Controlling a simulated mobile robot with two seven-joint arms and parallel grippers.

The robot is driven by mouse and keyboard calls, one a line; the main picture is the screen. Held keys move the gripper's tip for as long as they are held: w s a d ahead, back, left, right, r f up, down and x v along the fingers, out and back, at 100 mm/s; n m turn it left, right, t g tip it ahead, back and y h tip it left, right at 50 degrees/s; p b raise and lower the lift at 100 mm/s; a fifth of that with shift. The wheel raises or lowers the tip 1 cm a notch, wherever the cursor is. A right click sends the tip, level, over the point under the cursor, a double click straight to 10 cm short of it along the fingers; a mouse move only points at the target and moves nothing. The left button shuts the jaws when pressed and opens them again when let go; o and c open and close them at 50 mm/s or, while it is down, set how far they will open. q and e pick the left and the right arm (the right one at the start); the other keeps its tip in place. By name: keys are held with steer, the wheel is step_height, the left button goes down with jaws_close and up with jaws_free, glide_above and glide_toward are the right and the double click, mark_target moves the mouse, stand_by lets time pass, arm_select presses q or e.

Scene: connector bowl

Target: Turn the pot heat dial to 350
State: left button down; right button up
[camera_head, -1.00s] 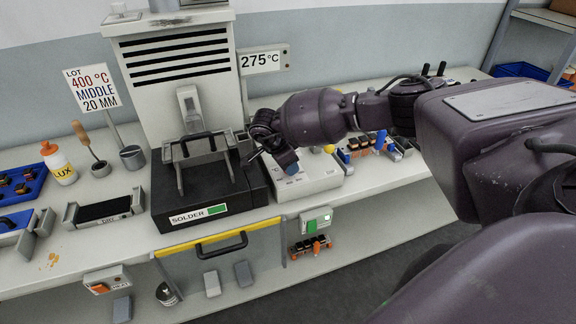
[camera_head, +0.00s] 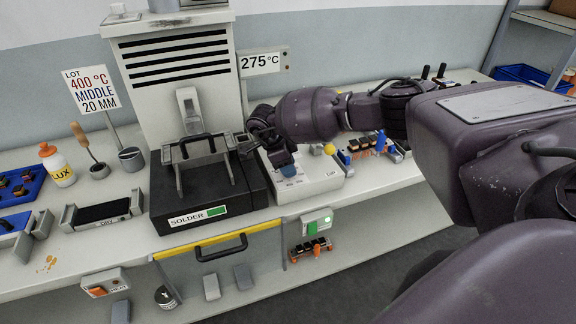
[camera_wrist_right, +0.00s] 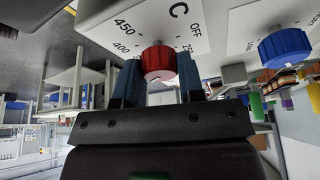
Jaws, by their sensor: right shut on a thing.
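My right gripper (camera_wrist_right: 160,82) is shut on the dial, with one blue fingertip on each side. In the head view my right gripper (camera_head: 285,160) is over the white control box (camera_head: 315,180) right of the solder pot (camera_head: 160,211), and hides the red dial. The dial's pointer is not clear. The temperature sign (camera_head: 261,62) reads 275 °C. My left gripper is not in view.
A blue dial (camera_wrist_right: 285,48) is beside the red one. The lot sign (camera_head: 91,90) reads 400 °C, MIDDLE, 20 MM. A yellow knob (camera_head: 329,149) and a row of connectors (camera_head: 367,145) are to the right of my gripper.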

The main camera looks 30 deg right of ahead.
steer(key=o, duration=0.9)
steer(key=v, duration=1.1)
